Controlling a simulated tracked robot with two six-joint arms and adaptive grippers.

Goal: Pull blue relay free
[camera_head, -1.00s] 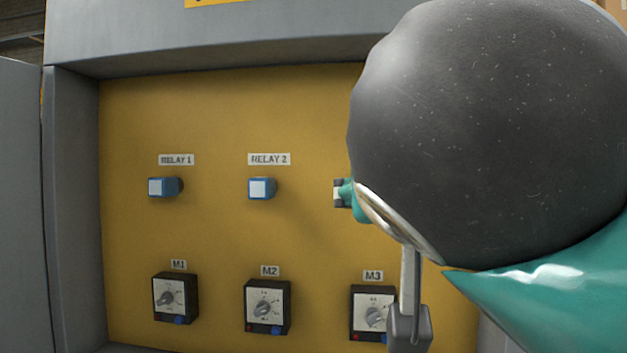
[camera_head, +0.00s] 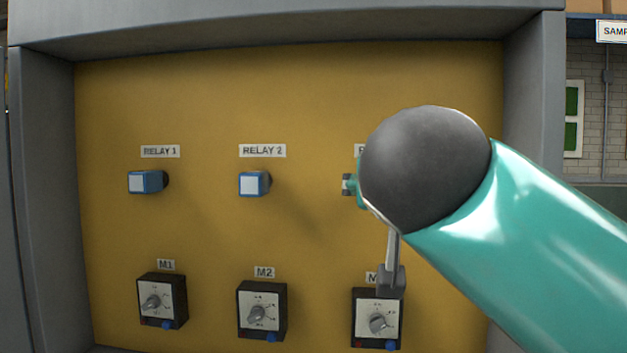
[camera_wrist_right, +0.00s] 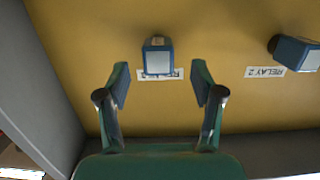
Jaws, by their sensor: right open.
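Two blue relays with pale front faces stick out of the yellow panel in the head view, under the labels RELAY 1 (camera_head: 146,182) and RELAY 2 (camera_head: 254,184). My right gripper (camera_head: 349,185) is in front of the panel right of them, mostly hidden behind my own arm. In the right wrist view my right gripper (camera_wrist_right: 160,76) is open and empty. Another blue relay (camera_wrist_right: 157,58) stands just beyond its fingertips, roughly centred between them; its label is mostly covered. The RELAY 2 relay (camera_wrist_right: 295,50) shows at that view's right edge. My left gripper is not in view.
Black dial boxes M1 (camera_head: 161,300), M2 (camera_head: 262,310) and a third (camera_head: 377,318) sit below the relays. A grey frame (camera_head: 45,200) borders the panel at the sides and top. The panel between the relays is clear.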

